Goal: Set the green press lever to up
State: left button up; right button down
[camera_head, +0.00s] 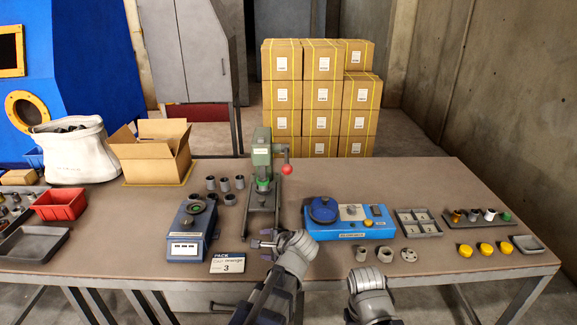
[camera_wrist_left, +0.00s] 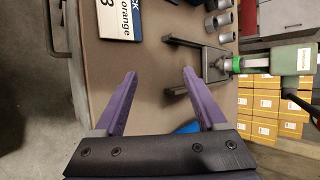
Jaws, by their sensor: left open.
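The green press (camera_head: 262,157) stands at the back middle of the table on a grey forked base. Its lever (camera_head: 286,157) is on the right side of the head and hangs down, with a red ball knob (camera_head: 286,169) at its lower end. The press also shows at the right of the left wrist view (camera_wrist_left: 292,62), turned sideways. My left gripper (camera_head: 264,247) is open and empty near the front of the table, in front of the press base and apart from the lever. Its two purple fingers spread wide in the left wrist view (camera_wrist_left: 157,78). My right gripper is out of view.
A blue device (camera_head: 187,232) and PACK sign (camera_head: 227,262) stand left of my left gripper. Grey cups (camera_head: 225,184) stand left of the press. A blue fixture (camera_head: 348,228) stands to its right. Stacked cartons (camera_head: 318,100) are behind the table.

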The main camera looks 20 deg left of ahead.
pick_arm(q)
jog(key=w+d+r+m+t+y+p, duration=0.1)
jog(key=w+r+m+t+y, duration=0.1)
jog(key=w+r+m+t, duration=0.35)
jog(key=m+t, duration=0.3)
jog(key=m, duration=0.9)
send_near(289, 171)
jog(key=shift+n+h, duration=0.25)
jog(key=shift+h, duration=0.05)
jog(key=p+x, duration=0.1)
jog(key=x, duration=0.3)
jog(key=shift+a, duration=0.15)
jog(key=shift+x, duration=3.85)
grip_shut()
jog(key=shift+r, duration=0.1)
